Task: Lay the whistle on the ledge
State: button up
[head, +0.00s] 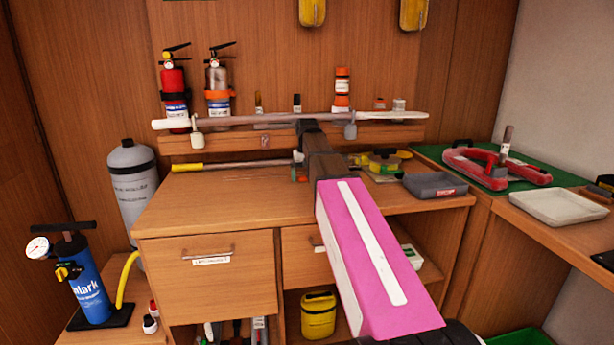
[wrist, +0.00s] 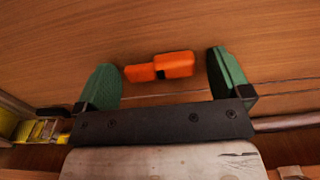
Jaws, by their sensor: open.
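An orange whistle (wrist: 160,67) with a small dark gap in its middle lies on a wooden surface in the wrist view. My gripper (wrist: 163,72) is open, with one green finger on each side of the whistle and visible space between it and each finger. In the head view my arm hides most of the gripper, and I cannot make out the whistle there. The wooden ledge (head: 405,131) runs along the back wall above the worktop, partly hidden by my arm.
A long rod (head: 250,119) with pale ends runs along the ledge. Red (head: 174,85) and grey (head: 217,80) extinguishers and several small bottles stand there.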

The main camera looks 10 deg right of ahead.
jog(key=shift+r, duration=0.1)
notch_tip(320, 180, up, 12)
jog(key=shift+f, duration=0.2)
jog(key=shift+r, duration=0.2)
jog(key=c, duration=0.5)
jog(key=shift+m, duration=0.3)
jog(key=shift+c, duration=1.4)
jog(key=m, duration=1.7)
send_over(304, 177)
jog(key=a, duration=0.3)
jog(key=f, duration=0.7)
jog(key=shift+s+d, duration=0.1)
jog(key=shift+d, duration=0.1)
jog(key=shift+w+d+f, duration=0.1)
jog(key=shift+d+f, duration=0.05)
jog(key=shift+f, duration=0.75)
jog(key=shift+w+d+f, duration=0.1)
jog(key=shift+d+f, duration=0.1)
jog(key=shift+f, duration=0.65)
jog(key=shift+w+d+f, duration=0.1)
jog(key=shift+d+f, duration=0.05)
jog(key=shift+f, duration=0.75)
